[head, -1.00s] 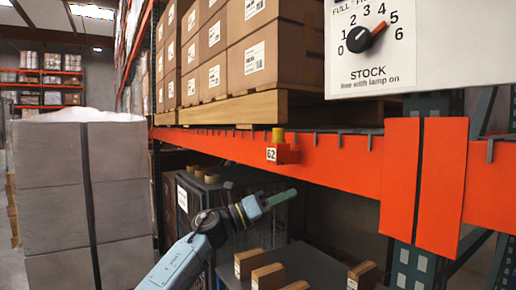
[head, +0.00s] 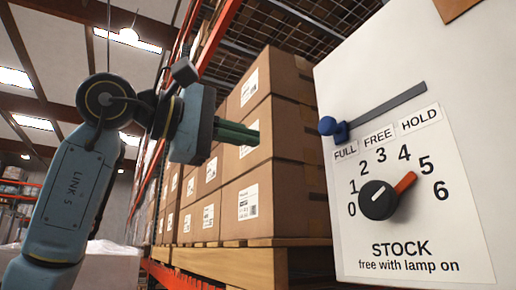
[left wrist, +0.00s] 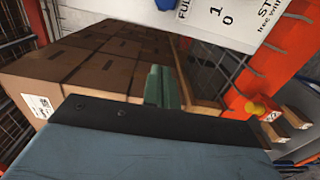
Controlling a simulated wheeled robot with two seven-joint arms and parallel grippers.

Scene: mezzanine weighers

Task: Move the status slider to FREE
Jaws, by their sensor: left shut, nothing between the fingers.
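The status slider has a blue knob (head: 333,128) at the left end of a dark slot (head: 385,107) on a white panel (head: 390,70). The knob is above the FULL label (head: 345,149), left of FREE (head: 378,136) and HOLD (head: 419,119). My left gripper (head: 256,134) is shut and empty, its green fingers pointing right toward the panel, left of the knob and apart from it in the picture. The fingers also show in the left wrist view (left wrist: 160,75), with the blue knob (left wrist: 165,4) at the top edge. My right gripper is not in view.
A black dial with a red pointer (head: 378,200) sits below the slider, over the word STOCK, pointing near 5. Stacked cartons (head: 285,150) on a wooden pallet (head: 240,265) stand left of the panel. An orange rack beam (left wrist: 285,75) shows in the left wrist view.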

